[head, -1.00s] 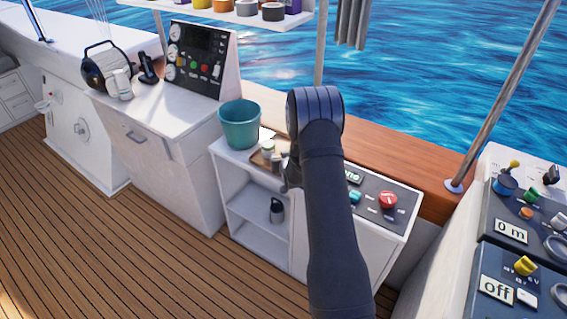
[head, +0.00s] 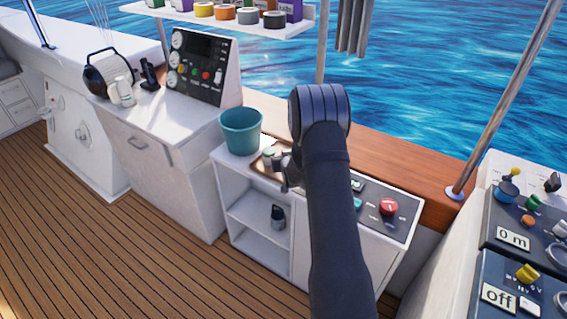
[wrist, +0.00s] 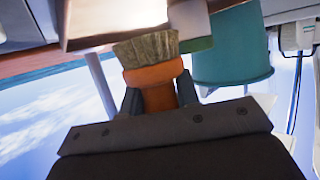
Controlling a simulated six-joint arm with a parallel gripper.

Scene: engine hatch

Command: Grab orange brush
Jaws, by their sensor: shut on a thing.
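The orange brush (wrist: 154,77) shows in the wrist view, with an orange body and pale brown bristles pointing away from me. My gripper (wrist: 160,98) is shut on its orange part, with one dark finger on each side. In the head view my gripper (head: 287,174) hangs at the right edge of a small brown tray (head: 262,165) on the low white cabinet. There the brush cannot be made out behind my arm and gripper. I cannot tell whether the brush still touches the tray.
A teal bucket (head: 241,132) stands left of the tray. A control panel with a red button (head: 389,206) lies to the right, partly behind my arm. A dark bottle (head: 278,217) stands on the cabinet's shelf. A shelf with paint pots (head: 226,13) hangs above.

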